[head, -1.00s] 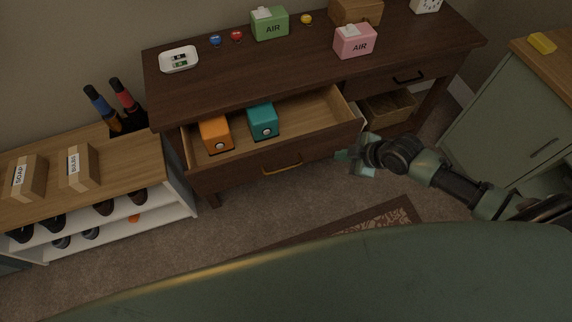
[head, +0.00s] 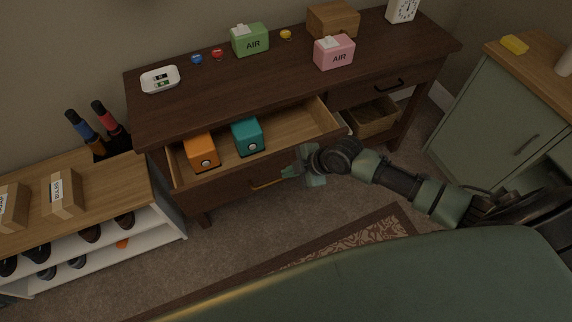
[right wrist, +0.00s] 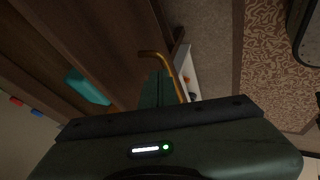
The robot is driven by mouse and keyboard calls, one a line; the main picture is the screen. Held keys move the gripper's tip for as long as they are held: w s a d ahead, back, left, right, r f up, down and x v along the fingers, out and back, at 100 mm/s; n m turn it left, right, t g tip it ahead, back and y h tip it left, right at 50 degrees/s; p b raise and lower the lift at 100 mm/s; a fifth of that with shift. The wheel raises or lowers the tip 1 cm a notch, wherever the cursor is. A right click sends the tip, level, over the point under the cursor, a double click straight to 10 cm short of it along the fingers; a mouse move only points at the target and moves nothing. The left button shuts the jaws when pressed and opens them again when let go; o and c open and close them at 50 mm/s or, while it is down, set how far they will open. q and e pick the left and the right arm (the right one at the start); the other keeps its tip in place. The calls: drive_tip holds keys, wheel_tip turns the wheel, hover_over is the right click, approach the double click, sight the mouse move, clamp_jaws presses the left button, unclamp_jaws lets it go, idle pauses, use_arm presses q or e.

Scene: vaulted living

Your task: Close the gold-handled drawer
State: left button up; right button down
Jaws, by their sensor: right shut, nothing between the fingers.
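The gold-handled drawer (head: 228,187) is pulled out of the dark wooden sideboard at its left half. Inside it stand an orange box (head: 202,152) and a teal box (head: 247,137). Its gold handle (head: 268,184) is on the front, partly hidden in the head view by my right gripper (head: 287,173). The handle also shows in the right wrist view (right wrist: 166,66), just beyond the fingers (right wrist: 158,88). My right gripper is shut and empty, close to the handle; I cannot tell whether it touches. My left gripper is not in view.
The sideboard top (head: 290,75) carries a white tray (head: 160,79), a green box (head: 250,39) and a pink box (head: 334,52). A shoe shelf (head: 100,235) stands at left, a green cabinet (head: 490,110) at right. Carpet and a patterned rug (head: 350,235) lie in front.

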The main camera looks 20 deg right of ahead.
drive_tip(key=shift+w, duration=1.1)
